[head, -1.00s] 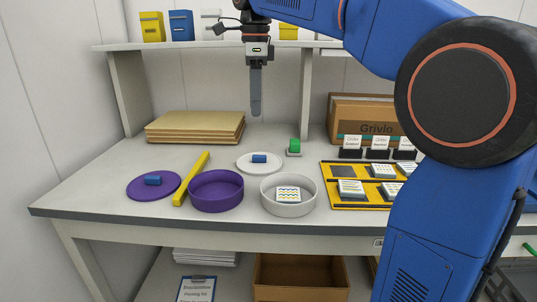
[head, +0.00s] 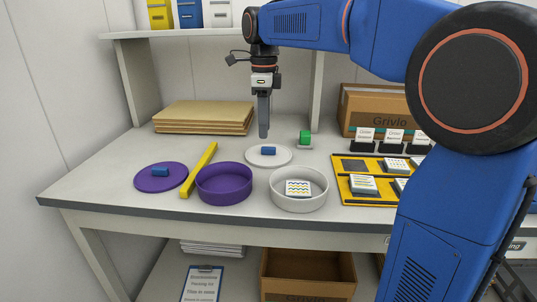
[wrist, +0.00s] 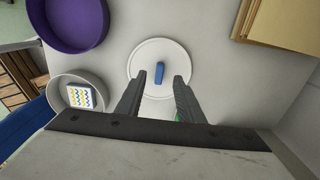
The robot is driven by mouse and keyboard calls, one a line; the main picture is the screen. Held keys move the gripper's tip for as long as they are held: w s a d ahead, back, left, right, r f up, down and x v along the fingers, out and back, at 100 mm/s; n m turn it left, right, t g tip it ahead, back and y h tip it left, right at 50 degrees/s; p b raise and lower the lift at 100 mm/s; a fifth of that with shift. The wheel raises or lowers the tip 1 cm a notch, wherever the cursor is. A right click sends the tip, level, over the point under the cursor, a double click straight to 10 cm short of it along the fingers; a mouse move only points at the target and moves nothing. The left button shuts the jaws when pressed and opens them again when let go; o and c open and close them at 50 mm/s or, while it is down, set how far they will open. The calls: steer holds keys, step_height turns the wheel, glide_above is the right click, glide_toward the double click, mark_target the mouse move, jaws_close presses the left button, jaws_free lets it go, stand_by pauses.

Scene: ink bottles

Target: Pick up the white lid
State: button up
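The white lid (head: 256,156) is a flat round disc lying on the table, with a small blue block-shaped handle (head: 268,151) on top. In the wrist view the white lid (wrist: 144,62) lies ahead of the fingertips, with its blue handle (wrist: 159,72) upright in the picture between the lines of the two fingers. My gripper (head: 264,134) points down above the lid.
A white round box (head: 298,202) holding a patterned card stack and a purple round box (head: 224,196) stand in front. A purple lid (head: 148,184), a yellow bar (head: 199,170), brown boards (head: 204,130) and a green block (head: 305,137) are nearby. A yellow tray (head: 380,201) lies right.

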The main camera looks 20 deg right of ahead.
mark_target(268, 152)
steer(key=shift+s+d+f, duration=0.1)
steer(key=shift+d+f, duration=0.05)
steer(key=shift+f, duration=2.95)
steer(key=shift+c, duration=0.6)
jaws_close()
